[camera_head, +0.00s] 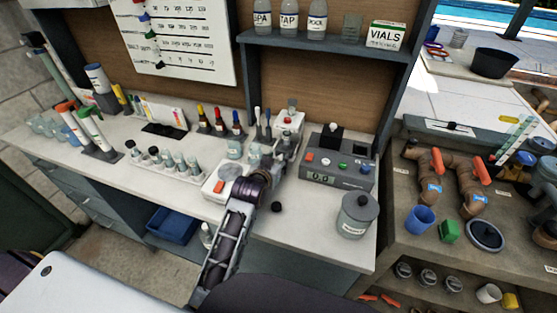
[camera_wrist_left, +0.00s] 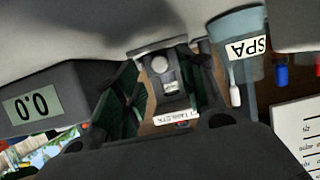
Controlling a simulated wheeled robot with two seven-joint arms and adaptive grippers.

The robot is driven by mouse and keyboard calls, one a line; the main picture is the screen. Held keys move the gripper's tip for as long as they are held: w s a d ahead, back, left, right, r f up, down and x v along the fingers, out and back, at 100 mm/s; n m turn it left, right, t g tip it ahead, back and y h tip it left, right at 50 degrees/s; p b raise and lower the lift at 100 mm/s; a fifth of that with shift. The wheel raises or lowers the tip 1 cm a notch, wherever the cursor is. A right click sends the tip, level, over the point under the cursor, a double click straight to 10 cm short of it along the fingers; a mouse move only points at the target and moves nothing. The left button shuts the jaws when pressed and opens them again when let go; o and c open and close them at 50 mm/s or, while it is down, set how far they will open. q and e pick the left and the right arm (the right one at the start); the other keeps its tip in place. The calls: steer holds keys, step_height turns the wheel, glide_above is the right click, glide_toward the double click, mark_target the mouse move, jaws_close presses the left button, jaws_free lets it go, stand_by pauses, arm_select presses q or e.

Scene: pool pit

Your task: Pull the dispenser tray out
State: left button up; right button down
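The white tablet dispenser (camera_head: 289,121), with a red mark on its front, stands at the back of the white bench in the head view. In the left wrist view, a grey tray (camera_wrist_left: 165,75) with a round pale knob or tablet sticks out, above a small white label (camera_wrist_left: 173,118). My left gripper (camera_head: 284,148) reaches in front of the dispenser. In the wrist view, its dark fingers (camera_wrist_left: 167,88) are apart, one on each side of the tray, with brown gaps showing. My arm hides part of the dispenser's lower front. My right gripper is not in view.
A grey meter box (camera_head: 338,158) stands close on the right; its 0.0 display (camera_wrist_left: 34,107) shows in the wrist view. The SPA cup (camera_wrist_left: 240,52) is beside the gripper. A white device (camera_head: 222,181) and a grey lidded jar (camera_head: 356,215) stand nearer the bench front.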

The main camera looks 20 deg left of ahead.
mark_target(285, 149)
arm_select(q)
steer(key=shift+x, duration=0.75)
steer(key=shift+w+f, duration=0.2)
steer(key=shift+w, duration=0.2)
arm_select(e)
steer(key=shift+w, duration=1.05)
arm_select(q)
jaws_close()
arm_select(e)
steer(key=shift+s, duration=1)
